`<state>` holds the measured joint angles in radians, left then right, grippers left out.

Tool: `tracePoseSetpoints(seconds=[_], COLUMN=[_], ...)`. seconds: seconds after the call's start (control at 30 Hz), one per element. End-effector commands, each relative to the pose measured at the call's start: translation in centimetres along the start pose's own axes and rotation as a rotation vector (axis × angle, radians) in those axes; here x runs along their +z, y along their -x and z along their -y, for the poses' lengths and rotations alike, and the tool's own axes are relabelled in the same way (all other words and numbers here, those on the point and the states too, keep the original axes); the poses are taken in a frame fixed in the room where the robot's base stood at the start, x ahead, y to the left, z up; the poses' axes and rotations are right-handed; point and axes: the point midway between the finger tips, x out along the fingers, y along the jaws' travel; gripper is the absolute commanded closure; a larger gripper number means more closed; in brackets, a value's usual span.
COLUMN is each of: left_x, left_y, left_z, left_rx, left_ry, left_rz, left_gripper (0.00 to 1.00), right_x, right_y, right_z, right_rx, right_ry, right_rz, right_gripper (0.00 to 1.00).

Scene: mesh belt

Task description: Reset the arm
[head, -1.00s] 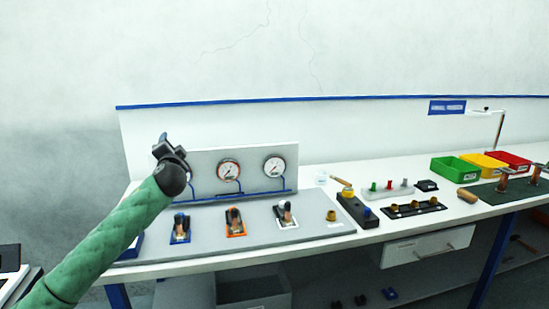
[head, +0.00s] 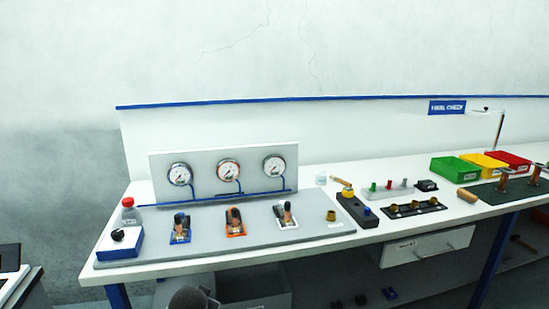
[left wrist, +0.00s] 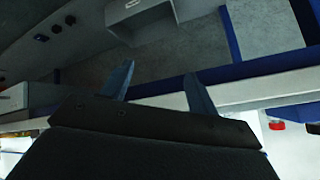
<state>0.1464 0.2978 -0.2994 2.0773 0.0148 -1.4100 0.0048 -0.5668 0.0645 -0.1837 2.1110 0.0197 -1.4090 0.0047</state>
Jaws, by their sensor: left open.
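My left gripper (left wrist: 158,88) shows in the left wrist view. Its two blue-grey fingers are spread apart with nothing between them. In the head view only a dark rounded part, which looks like part of my left arm, shows at the bottom edge, below the bench front. The left fingers cannot be seen there. My right gripper is in neither view.
Green (head: 455,168), yellow (head: 484,164) and red (head: 508,160) bins stand at right. A drawer (head: 425,245) hangs underneath.

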Motion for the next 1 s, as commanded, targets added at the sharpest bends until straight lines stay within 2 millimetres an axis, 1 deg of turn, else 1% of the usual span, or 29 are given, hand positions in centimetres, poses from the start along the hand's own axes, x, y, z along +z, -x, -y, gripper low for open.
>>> tracePoseSetpoints(seconds=[0.03,0.17,0.33,0.57,0.6,0.67,0.7,0.77,0.8,0.9,1.0], left_x=[2.1,6.9,13.6,23.3,25.0,27.5,29.2,31.6,33.2,36.9,39.8], left_y=[-0.2,-0.4,-0.4,0.4,0.7,1.2,1.7,2.4,3.0,4.5,5.7], left_z=[-1.3,-4.1,-7.7,-12.9,-13.8,-15.3,-16.4,-17.9,-19.0,-21.1,-22.6], left_rx=[0.025,0.070,0.122,0.188,0.199,0.216,0.228,0.245,0.257,0.281,0.296], left_ry=[0.019,0.062,0.116,0.181,0.190,0.204,0.212,0.222,0.228,0.237,0.241], left_rz=[0.024,0.081,0.167,0.301,0.326,0.362,0.387,0.423,0.447,0.502,0.546], left_gripper=[0.41,0.41,0.41,0.41,0.41,0.41,0.41,0.41,0.41,0.41,0.41], right_x=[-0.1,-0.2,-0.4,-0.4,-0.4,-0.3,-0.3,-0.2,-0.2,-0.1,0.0], right_y=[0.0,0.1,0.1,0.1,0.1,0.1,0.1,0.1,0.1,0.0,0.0], right_z=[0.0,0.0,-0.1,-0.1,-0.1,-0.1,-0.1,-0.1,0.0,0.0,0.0], right_rx=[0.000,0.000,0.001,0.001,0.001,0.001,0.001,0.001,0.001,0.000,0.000], right_ry=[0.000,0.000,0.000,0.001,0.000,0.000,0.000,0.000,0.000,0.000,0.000], right_rz=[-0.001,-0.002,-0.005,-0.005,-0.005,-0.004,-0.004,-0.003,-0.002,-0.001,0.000], right_gripper=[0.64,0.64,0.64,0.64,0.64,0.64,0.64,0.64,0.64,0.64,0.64])
